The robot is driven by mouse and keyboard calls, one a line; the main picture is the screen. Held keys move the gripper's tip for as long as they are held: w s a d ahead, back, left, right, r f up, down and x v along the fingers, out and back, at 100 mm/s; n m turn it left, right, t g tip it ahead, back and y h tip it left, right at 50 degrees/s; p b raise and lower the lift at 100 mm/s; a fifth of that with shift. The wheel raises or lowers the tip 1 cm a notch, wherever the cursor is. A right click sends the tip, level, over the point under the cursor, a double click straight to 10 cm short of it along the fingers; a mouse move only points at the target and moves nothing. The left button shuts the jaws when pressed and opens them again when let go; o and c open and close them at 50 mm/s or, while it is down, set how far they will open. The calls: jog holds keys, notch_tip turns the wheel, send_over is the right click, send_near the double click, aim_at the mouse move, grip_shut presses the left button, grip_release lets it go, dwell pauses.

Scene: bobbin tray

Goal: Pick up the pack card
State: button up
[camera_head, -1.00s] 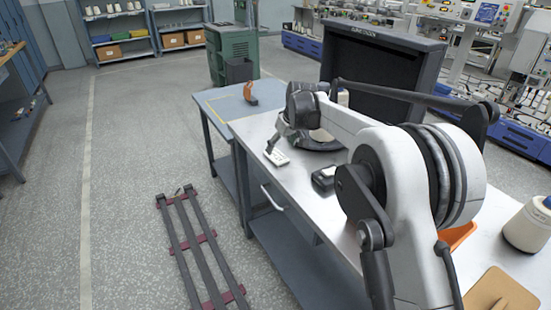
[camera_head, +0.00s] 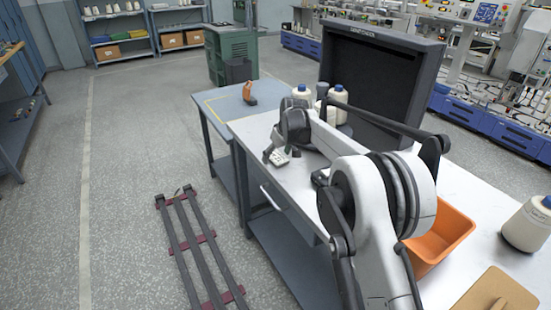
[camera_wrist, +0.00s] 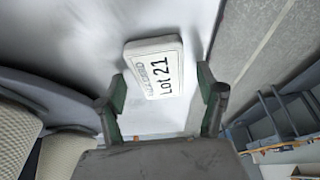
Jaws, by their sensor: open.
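The pack card (camera_wrist: 155,68) is a small white block-like plate reading "Lot 21", with fainter print beside it. It lies on the pale bench top near the bench's edge. In the head view the card (camera_head: 278,157) is small and partly covered by my gripper at the bench's left edge. My gripper (camera_wrist: 163,82) is open in the wrist view, with one dark green finger on each side of the card's near end. The fingers hold nothing. I cannot tell how high the fingertips are above the bench.
White cones (camera_head: 302,93) stand behind my arm, before a dark upright panel (camera_head: 378,75). An orange bin (camera_head: 446,238), a large white cone (camera_head: 527,225) and a tan board (camera_head: 497,292) are at the right. A blue-grey table (camera_head: 222,101) adjoins the bench's far end.

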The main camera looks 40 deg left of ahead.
jog(key=c, duration=1.3)
jog(key=shift+o, duration=0.2)
